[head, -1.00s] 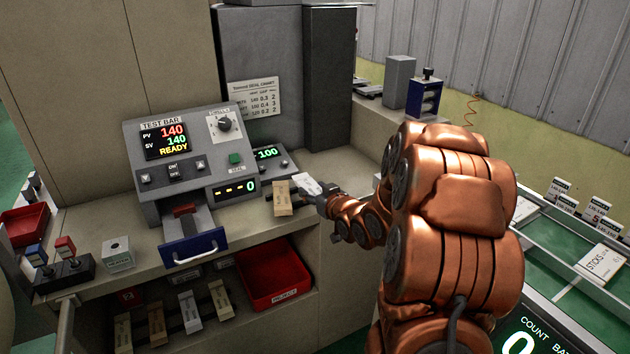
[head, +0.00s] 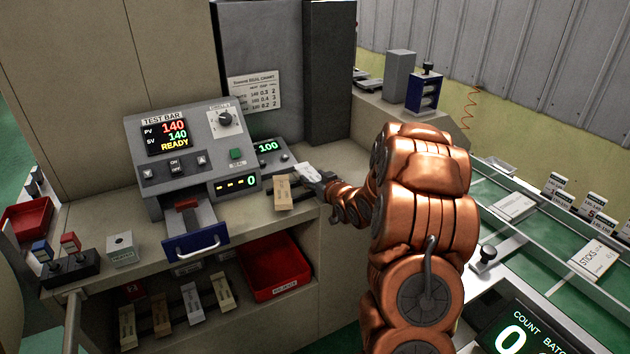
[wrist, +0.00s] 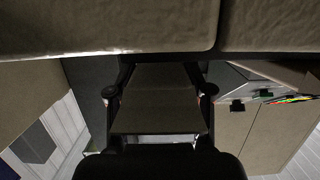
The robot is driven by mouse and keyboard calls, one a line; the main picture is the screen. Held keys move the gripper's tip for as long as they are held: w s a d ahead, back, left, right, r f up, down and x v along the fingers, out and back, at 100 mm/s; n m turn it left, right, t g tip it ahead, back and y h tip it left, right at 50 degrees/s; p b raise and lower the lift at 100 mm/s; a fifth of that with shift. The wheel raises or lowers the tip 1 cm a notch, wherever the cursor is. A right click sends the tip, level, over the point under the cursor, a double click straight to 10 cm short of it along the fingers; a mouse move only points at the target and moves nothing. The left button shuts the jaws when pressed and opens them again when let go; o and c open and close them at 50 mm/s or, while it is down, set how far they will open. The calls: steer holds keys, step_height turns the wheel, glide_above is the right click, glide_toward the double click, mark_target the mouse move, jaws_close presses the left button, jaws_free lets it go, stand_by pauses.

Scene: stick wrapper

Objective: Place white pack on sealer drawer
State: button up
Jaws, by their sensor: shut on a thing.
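The white pack (head: 308,173) is at the right end of the counter, just behind and right of a tan pack (head: 282,191). My gripper (head: 319,181) is shut on the white pack, coming from the right; I cannot tell clearly whether the pack clears the counter. In the wrist view my gripper's fingers (wrist: 160,92) stand on both sides of a dim, shaded flat piece. The sealer drawer (head: 193,219) is pulled out at the front of the grey test-bar machine, with a blue front and white handle. Nothing white lies on it.
The grey sealer (head: 155,190) reads READY. A red bin (head: 268,268) and several packs sit on the shelf below the counter. A small grey box (head: 121,249) and a switch box (head: 68,268) stand left of the drawer. A conveyor (head: 545,250) runs at the right.

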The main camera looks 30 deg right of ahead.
steer(key=shift+f, duration=0.6)
steer(key=shift+f, duration=0.15)
steer(key=o, duration=0.9)
